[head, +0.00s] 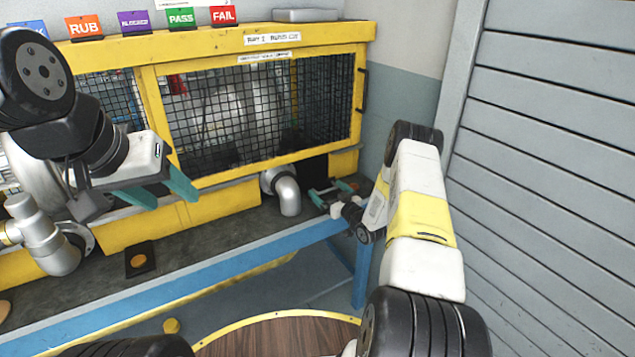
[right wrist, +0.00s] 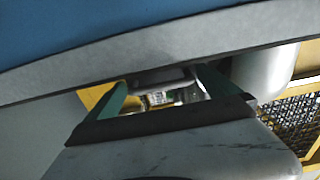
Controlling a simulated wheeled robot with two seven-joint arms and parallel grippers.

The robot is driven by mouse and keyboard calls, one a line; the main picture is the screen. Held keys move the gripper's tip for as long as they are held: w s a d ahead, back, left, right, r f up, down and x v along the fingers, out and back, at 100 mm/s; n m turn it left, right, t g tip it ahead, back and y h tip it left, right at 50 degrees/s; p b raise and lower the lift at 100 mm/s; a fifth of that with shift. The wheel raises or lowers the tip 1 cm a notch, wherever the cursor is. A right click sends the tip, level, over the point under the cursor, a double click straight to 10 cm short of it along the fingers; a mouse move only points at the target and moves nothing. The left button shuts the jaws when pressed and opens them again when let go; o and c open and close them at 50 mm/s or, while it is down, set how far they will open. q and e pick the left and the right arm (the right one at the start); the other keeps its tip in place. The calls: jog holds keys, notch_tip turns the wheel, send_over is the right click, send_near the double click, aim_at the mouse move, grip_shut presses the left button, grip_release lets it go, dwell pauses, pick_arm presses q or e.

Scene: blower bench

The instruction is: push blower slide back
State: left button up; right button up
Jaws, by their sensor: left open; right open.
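The blower (head: 235,115) is a pale rounded machine behind black mesh in a yellow-framed cage (head: 205,180). I cannot pick out its slide with certainty. My right gripper (head: 332,190) is open at the bench's right end, beside a grey elbow pipe (head: 289,193) and in front of a dark opening at the cage's lower right. In the right wrist view, its green fingers (right wrist: 165,92) are spread, with a dark bar and small cluttered shapes showing between them; contact cannot be told. My left gripper (head: 175,202) is open and empty in front of the cage's left part.
A large grey pipe fitting (head: 48,240) stands at the bench's left. A black plate with an orange disc (head: 140,260) lies on the bench. The blue bench edge (head: 200,288) runs along the front. A grey slatted wall (head: 550,170) is close on the right. Coloured signs (head: 181,17) top the cage.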

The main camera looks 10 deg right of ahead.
aim_at(323, 186)
jog(key=c, duration=1.9)
jog(key=x, duration=0.6)
jog(key=shift+w, duration=0.3)
jog(key=shift+r, duration=0.1)
jog(key=o, duration=1.9)
jog(key=shift+s, duration=0.15)
jog(key=v, duration=0.7)
jog(key=shift+s, duration=0.35)
jog(key=shift+d, duration=0.1)
